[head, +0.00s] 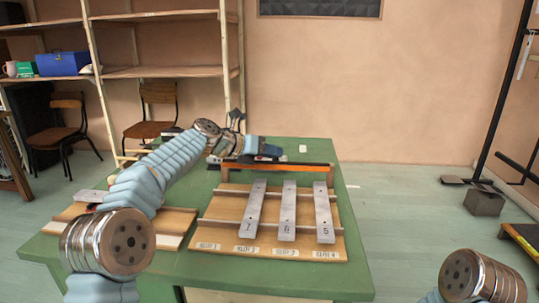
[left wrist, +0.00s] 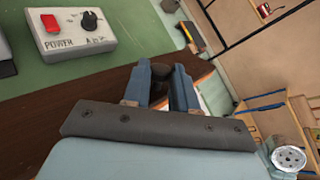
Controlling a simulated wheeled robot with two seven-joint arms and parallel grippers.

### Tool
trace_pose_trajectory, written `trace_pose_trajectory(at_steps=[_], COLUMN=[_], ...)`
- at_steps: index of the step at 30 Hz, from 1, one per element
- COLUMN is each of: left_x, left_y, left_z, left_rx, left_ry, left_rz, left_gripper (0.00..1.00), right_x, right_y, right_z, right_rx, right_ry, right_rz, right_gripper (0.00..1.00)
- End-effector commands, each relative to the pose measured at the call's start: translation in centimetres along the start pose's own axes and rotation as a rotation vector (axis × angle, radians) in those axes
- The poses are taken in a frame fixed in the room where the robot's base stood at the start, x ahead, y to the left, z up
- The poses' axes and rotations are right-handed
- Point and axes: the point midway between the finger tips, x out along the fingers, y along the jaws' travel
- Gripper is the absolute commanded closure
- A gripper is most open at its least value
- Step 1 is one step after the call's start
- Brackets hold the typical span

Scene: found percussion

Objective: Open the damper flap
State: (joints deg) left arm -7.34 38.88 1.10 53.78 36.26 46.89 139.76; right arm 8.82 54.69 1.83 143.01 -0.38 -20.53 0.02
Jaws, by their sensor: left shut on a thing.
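My left gripper (head: 268,154) is at the back of the green table, behind the board of metal bars. In the left wrist view its two blue fingers (left wrist: 167,82) are closed around a dark rounded knob (left wrist: 163,72), mostly hidden between them. My right gripper is out of view.
The board (head: 218,213) holds metal bars 7 (head: 251,212), 6 (head: 288,212) and 5 (head: 323,212). A control box (left wrist: 75,32) with a red power switch and black dial is near the left gripper. The green table (head: 352,258) is clear along its right side. Shelves stand behind.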

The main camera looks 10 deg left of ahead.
Motion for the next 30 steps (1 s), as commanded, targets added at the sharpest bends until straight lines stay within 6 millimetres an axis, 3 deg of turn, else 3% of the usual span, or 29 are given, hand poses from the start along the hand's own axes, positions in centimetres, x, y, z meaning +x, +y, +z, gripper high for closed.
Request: trace_pose_trajectory(at_steps=[16,17,21,30], left_x=[0.02,0.02,0.03,-0.12], left_y=[0.11,0.11,0.1,0.1], left_z=[0.27,0.28,0.26,0.24], left_rx=[-0.021,-0.021,-0.021,-0.02], left_ry=[0.017,0.016,0.017,0.017], left_rz=[0.0,0.0,0.0,0.0], left_gripper=[1.0,0.7,0.49,0.49], right_x=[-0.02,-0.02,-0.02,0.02], right_y=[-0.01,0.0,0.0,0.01], right_z=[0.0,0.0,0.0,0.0], right_rx=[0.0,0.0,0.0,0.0], right_ry=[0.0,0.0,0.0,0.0], right_rz=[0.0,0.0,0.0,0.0], right_gripper=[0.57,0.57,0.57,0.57])
